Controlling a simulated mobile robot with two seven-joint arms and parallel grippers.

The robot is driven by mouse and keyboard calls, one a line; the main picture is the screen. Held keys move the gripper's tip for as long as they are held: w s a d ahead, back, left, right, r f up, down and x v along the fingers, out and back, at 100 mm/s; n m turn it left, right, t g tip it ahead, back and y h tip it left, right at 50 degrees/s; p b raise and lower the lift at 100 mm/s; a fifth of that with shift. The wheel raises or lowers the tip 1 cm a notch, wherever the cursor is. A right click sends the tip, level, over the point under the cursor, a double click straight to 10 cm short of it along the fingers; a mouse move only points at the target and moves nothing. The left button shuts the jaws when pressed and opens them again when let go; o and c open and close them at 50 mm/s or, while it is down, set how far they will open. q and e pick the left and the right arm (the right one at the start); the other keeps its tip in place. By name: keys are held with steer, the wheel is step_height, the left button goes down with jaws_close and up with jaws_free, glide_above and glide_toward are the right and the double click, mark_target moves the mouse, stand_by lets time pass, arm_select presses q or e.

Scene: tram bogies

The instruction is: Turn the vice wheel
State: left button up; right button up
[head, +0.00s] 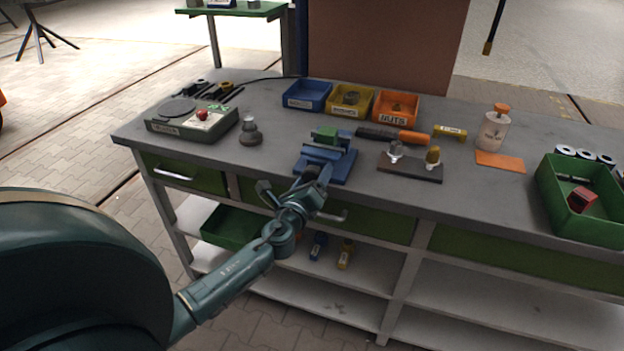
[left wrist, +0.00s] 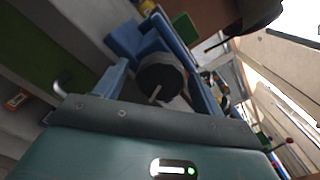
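The blue vice (head: 325,158) stands on the grey bench near its front edge, with a green block (head: 326,134) at its jaws. Its dark round wheel (left wrist: 160,76) shows in the left wrist view; a pale handle or mark lies on its face. My left gripper (head: 321,182) is at the front of the vice. In the left wrist view, its two blue fingers (left wrist: 158,88) stand apart on either side of the wheel, with a small gap visible on the left side. In the head view the gripper largely hides the wheel. My right gripper is not in view.
Behind the vice are blue (head: 308,95), yellow (head: 350,99) and orange (head: 397,106) bins. A dark stand (head: 410,168) with two small items is to its right, a weight-like object (head: 250,132) to its left. A green crate (head: 580,200) stands at the far right.

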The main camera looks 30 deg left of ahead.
arm_select(q)
steer(key=shift+s, duration=0.1)
steer(key=b+v, duration=0.1)
steer(key=v, duration=1.2)
steer(key=shift+b, duration=0.35)
steer(key=s+d+f+n+g+h, duration=0.3)
steer(key=s+d+f+n, duration=0.3)
steer(key=n, duration=0.5)
steer(key=s+d+f+n+g+h, duration=0.3)
steer(key=s+d+f+n, duration=0.4)
steer(key=d+n, duration=0.4)
steer(key=shift+s+d+f+g+h, duration=0.3)
steer(key=shift+f+g+h, duration=0.1)
steer(key=shift+f+h, duration=0.5)
stand_by(1.2)
